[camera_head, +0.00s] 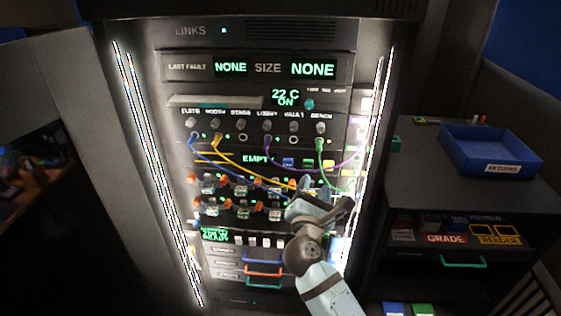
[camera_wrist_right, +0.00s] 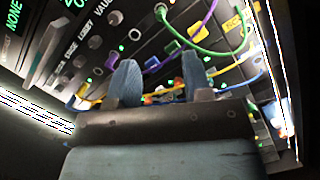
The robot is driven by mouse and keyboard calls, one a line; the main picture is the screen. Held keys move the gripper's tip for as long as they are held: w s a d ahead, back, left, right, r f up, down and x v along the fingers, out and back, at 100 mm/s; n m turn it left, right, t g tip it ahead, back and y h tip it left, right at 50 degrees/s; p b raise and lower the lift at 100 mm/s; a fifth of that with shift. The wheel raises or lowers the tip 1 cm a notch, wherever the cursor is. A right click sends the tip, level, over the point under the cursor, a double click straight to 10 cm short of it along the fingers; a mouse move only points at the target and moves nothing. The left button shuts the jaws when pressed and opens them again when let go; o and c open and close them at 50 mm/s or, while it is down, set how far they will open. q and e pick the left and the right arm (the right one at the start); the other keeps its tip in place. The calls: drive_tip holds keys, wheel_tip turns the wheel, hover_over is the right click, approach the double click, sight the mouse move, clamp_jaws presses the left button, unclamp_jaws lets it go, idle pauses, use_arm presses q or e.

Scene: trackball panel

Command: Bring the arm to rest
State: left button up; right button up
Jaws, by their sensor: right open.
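My right arm comes in from the bottom of the head view, and its gripper (camera_head: 312,186) is in front of the rack panel (camera_head: 180,119), low and right of centre. In the right wrist view its two blue-grey fingers (camera_wrist_right: 158,80) stand apart with nothing held between them. The panel with its knobs and cables lies beyond the fingertips. I cannot tell from these views whether the fingers touch any cable. My left gripper is not in view.
Purple (camera_head: 290,168), green (camera_head: 322,170), yellow and blue cables hang across the panel near the gripper. Bright light strips edge the rack. A blue bin (camera_head: 490,148) sits on a dark cabinet (camera_head: 415,165) at right. Coloured handles (camera_head: 264,270) stick out below.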

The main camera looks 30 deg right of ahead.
drive_tip(key=shift+f, duration=0.1)
drive_tip(key=s+a+f+m+g+y+p, duration=0.1)
drive_tip(key=s+a+f+m+y, duration=0.15)
drive_tip(key=f, duration=0.25)
drive_tip(key=s+a+f+m+g+y+p, duration=0.1)
drive_tip(key=s+a+f+m+y, duration=0.1)
drive_tip(key=s+f+m+y, duration=0.3)
drive_tip(key=s+a+f+m+y+p, duration=0.1)
drive_tip(key=a+f+y+p, duration=0.1)
drive_tip(key=f, duration=0.4)
drive_tip(key=s+a+f+m+g+y, duration=0.1)
drive_tip(key=s+a+f+m+y, duration=0.1)
drive_tip(key=s+f+m, duration=0.2)
drive_tip(key=s+a+f+m+g+y+p, duration=0.1)
drive_tip(key=s+a+f+m+g+y, duration=0.1)
drive_tip(key=s+m, duration=0.5)
wheel_tip(320, 180, down, 2)
drive_tip(key=shift+s+a+y+p, duration=0.3)
drive_tip(key=shift+s+a+y, duration=0.3)
drive_tip(key=shift+y, duration=0.25)
drive_tip(key=shift+d, duration=0.1)
